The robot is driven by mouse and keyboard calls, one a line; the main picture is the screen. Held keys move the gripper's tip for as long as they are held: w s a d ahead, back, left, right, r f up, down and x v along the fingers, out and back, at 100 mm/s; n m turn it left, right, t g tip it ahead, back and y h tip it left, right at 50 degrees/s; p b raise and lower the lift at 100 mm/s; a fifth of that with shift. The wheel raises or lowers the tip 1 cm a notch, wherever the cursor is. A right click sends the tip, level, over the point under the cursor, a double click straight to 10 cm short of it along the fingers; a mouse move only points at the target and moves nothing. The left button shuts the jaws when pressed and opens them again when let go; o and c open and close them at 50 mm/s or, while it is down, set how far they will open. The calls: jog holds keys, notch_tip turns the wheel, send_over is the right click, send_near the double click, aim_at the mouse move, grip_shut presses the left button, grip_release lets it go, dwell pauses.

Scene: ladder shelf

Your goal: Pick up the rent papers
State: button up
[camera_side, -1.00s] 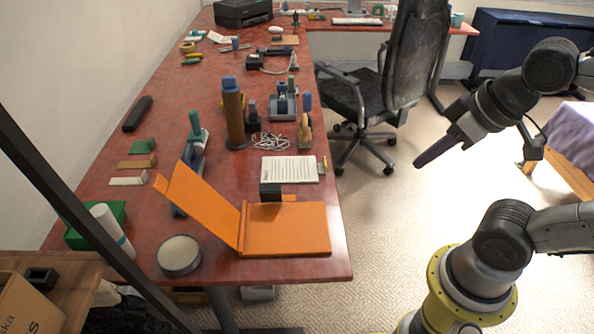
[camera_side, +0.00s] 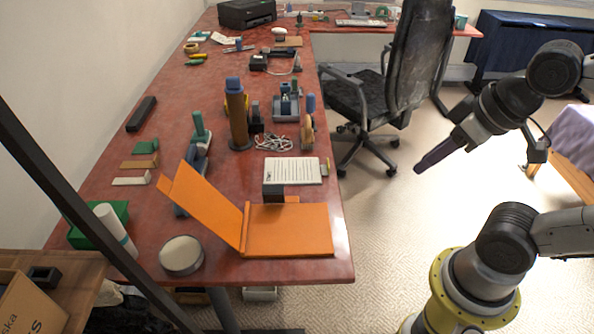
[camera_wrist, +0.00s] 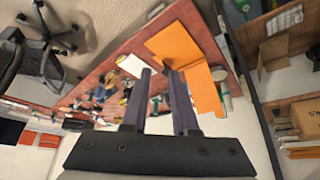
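A white sheet with printed lines (camera_side: 292,171), which looks like the rent papers, lies flat on the red desk near its right edge. In the wrist view a white sheet (camera_wrist: 131,66) shows just left of the fingers. An open orange folder (camera_side: 290,230) lies in front of it, its cover tilted up to the left; it also shows in the wrist view (camera_wrist: 175,45). My gripper (camera_side: 419,170) hangs over the floor, right of the desk and well apart from the sheet. In the wrist view its two fingers (camera_wrist: 158,70) stand apart with nothing held between them.
A dark block (camera_side: 273,193) stands between sheet and folder. A tangled white cable (camera_side: 273,142), a brown cylinder (camera_side: 238,120) and a stapler-like tool lie behind and left. An office chair (camera_side: 405,75) stands behind. The space between gripper and desk is clear.

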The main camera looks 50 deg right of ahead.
jog(key=shift+o, duration=0.8)
